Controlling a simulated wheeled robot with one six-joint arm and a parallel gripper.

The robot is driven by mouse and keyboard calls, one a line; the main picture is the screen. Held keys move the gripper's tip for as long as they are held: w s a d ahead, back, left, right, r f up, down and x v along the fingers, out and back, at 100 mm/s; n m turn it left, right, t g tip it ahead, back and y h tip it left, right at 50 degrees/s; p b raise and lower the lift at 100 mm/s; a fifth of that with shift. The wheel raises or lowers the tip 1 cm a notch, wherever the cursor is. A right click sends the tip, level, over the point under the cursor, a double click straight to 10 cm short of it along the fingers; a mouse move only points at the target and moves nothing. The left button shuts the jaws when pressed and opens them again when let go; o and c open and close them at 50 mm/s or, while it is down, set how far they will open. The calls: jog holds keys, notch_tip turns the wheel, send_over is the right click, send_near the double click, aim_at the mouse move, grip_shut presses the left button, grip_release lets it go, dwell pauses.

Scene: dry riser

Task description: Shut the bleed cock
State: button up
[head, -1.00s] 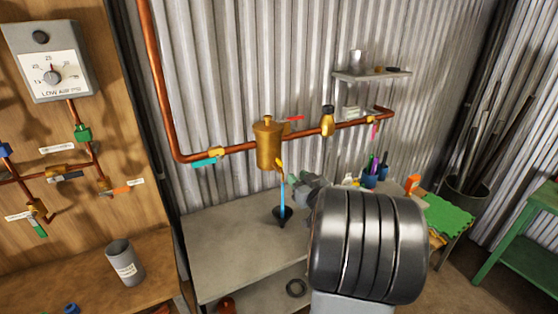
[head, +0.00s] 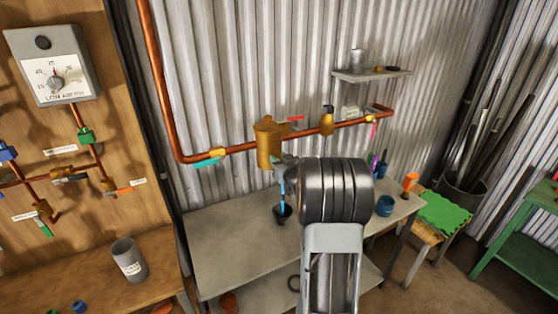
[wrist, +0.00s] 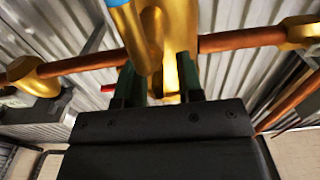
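The brass drain pot (head: 268,142) hangs in the copper pipe on the corrugated wall. A blue stream (head: 283,190) runs from its underside into a dark funnel-like cup (head: 282,213) on the bench. The bleed cock is at the pot's bottom, largely hidden by my gripper in the head view. In the wrist view, its brass spout (wrist: 150,42) shows with the blue stream (wrist: 120,4) at its end. My gripper (wrist: 160,85) has its two dark fingers apart, with brass between and beyond them. I cannot tell whether they touch it.
A red lever (head: 293,118) sits right of the pot and a teal lever (head: 207,162) left of it. Bottles and a blue cup (head: 385,206) stand on the bench's right end. The bench (head: 220,245) is mostly clear at left. A gauge board stands at far left.

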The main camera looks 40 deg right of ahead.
grip_shut()
jog(key=shift+f+b, duration=0.15)
jog(key=shift+b, duration=0.3)
